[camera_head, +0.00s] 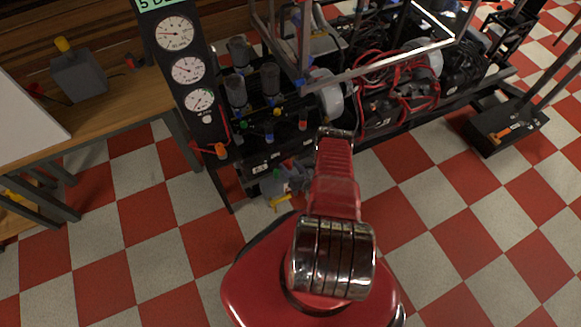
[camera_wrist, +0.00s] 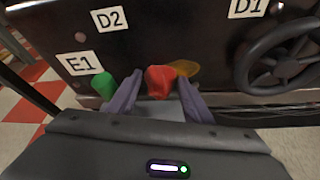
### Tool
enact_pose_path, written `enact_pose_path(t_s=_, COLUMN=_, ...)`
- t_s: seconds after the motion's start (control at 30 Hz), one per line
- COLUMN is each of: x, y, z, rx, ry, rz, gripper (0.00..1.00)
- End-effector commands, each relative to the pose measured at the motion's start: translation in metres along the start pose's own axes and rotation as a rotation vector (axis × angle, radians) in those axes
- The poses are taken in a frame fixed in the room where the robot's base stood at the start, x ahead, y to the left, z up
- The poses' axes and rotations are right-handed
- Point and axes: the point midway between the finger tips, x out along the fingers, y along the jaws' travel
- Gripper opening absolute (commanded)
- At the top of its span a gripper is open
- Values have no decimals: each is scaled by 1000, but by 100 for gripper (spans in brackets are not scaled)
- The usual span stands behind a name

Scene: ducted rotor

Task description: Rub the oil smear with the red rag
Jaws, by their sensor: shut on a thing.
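In the wrist view my gripper (camera_wrist: 159,94) is shut on the red rag (camera_wrist: 160,80), which sticks out between the two grey-purple fingers. The oil smear (camera_wrist: 185,68) is an amber-yellow patch on the dark panel (camera_wrist: 185,32), just right of and behind the rag. The rag covers the smear's left part in the picture. I cannot tell whether the rag touches the panel.
A green object (camera_wrist: 103,86) is left of the fingers, below label E1 (camera_wrist: 79,63). A black handwheel (camera_wrist: 278,58) stands out at the right. In the head view, a gauge panel (camera_head: 187,70) and workbench (camera_head: 125,112) are at the left; checkered floor (camera_head: 435,225) is open at the right.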

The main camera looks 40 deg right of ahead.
Motion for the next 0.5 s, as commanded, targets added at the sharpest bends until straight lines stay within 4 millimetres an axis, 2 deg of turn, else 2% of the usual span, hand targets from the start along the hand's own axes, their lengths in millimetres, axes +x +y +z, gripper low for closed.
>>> enact_pose_path(t_s=0.5, x=-32, y=-1, z=-13, rx=1, ry=1, rz=-2, gripper=21)
